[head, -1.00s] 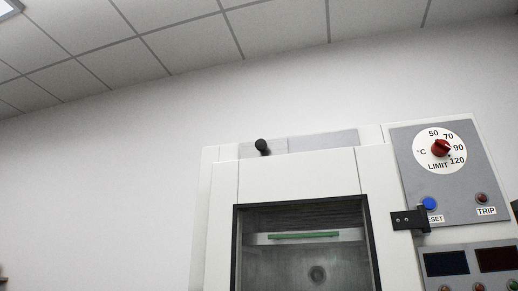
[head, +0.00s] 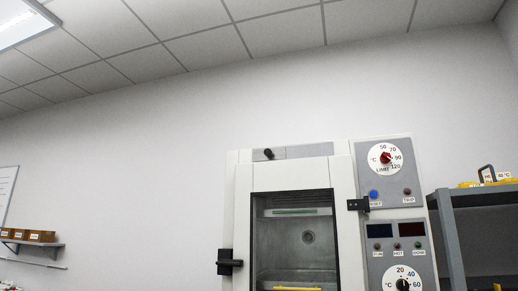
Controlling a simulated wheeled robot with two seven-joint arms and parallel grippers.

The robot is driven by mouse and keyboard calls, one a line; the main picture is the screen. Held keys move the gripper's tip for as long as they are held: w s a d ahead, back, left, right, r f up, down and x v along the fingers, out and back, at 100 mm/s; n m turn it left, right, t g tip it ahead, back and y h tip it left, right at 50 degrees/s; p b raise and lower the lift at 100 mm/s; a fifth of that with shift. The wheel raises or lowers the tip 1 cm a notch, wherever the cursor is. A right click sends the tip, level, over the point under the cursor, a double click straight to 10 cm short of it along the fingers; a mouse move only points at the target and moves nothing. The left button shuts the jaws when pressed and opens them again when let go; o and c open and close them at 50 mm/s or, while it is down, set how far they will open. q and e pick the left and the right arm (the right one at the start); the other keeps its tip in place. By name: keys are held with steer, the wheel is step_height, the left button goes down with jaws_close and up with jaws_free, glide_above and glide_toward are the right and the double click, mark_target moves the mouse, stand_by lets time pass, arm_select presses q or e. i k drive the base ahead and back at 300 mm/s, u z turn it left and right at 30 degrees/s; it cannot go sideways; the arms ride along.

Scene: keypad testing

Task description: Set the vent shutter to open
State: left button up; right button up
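The vent shutter is a grey strip (head: 310,151) along the top front of a white oven-like cabinet (head: 244,190). A black round knob (head: 268,154) stands out from the strip near its left end. No label for open or closed is readable on the strip. Neither of my grippers shows in the head view.
The cabinet's window (head: 290,240) shows a metal interior with a yellow strip low down. A black handle (head: 228,262) is on its left. The grey control panel (head: 388,200) has a red limit dial (head: 386,158). A grey shelf unit (head: 445,235) stands right; a wall shelf (head: 30,243) hangs far left.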

mark_target(267, 154)
steer(key=u, duration=0.6)
steer(key=i, duration=0.75)
steer(key=u, duration=0.4)
